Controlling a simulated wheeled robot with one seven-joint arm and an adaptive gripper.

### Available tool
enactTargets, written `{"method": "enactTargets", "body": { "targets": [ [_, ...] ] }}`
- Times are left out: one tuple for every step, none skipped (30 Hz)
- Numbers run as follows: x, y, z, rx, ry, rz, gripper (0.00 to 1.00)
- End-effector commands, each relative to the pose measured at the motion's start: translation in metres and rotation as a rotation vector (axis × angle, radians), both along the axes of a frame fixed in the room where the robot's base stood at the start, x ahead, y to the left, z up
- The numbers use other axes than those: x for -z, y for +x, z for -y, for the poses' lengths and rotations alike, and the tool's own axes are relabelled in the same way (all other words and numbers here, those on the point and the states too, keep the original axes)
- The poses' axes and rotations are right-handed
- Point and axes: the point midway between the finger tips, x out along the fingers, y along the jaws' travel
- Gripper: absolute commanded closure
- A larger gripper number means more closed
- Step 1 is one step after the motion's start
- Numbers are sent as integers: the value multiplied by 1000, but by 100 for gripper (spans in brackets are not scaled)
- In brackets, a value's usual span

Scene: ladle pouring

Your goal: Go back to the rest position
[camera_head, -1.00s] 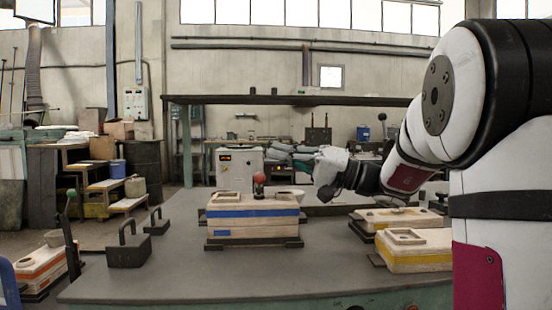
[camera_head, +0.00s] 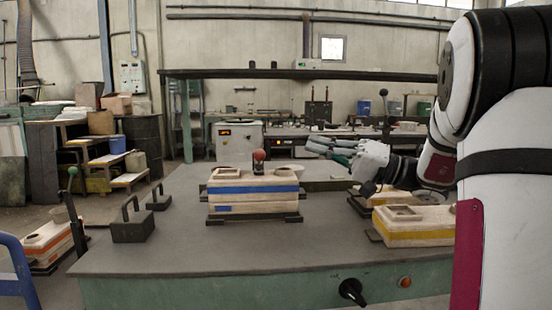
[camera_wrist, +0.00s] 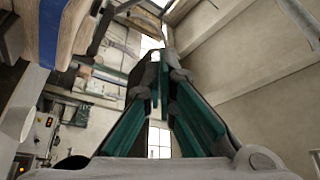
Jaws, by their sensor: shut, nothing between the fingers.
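My gripper (camera_head: 328,147) is shut and empty, raised above the far right part of the workbench, pointing left. In the wrist view its teal-padded fingers (camera_wrist: 160,85) meet at the tips with nothing between them. The mold box with the blue stripe (camera_head: 252,190) stands in the middle of the bench, to the left of and below my gripper. A red ball-topped knob (camera_head: 259,156) sticks up above that box. No ladle can be made out in my gripper.
Yellow-striped mold boxes (camera_head: 412,228) sit on the bench's right side, under my arm. Two dark weights with handles (camera_head: 130,224) (camera_head: 158,198) stand at the left. The bench top (camera_head: 190,255) is clear at the front. An orange-striped box (camera_head: 45,244) is off to the left.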

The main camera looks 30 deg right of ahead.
Motion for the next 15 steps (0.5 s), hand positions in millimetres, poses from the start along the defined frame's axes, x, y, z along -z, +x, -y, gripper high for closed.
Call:
{"method": "enactTargets", "body": {
  "targets": [
    [0,0,0,0,0,0,100],
    [0,0,0,0,0,0,100],
    [0,0,0,0,0,0,100],
    [0,0,-1,-2,0,-1,100],
    [0,0,-3,-5,-2,-4,100],
    [0,-1,-8,-17,-4,-14,100],
    [0,-2,-14,-31,-8,-28,100],
    [1,-3,-22,-49,-13,-45,100],
    [3,-6,-37,-83,-25,-78,100],
    [4,-10,-51,-113,-36,-109,100],
    [6,-14,-67,-148,-48,-146,100],
    [10,-22,-90,-198,-72,-204,100],
    [15,-30,-108,-239,-94,-251,100],
    [19,-39,-127,-278,-119,-303,100],
    [27,-53,-150,-329,-156,-375,100]
  ]
}}
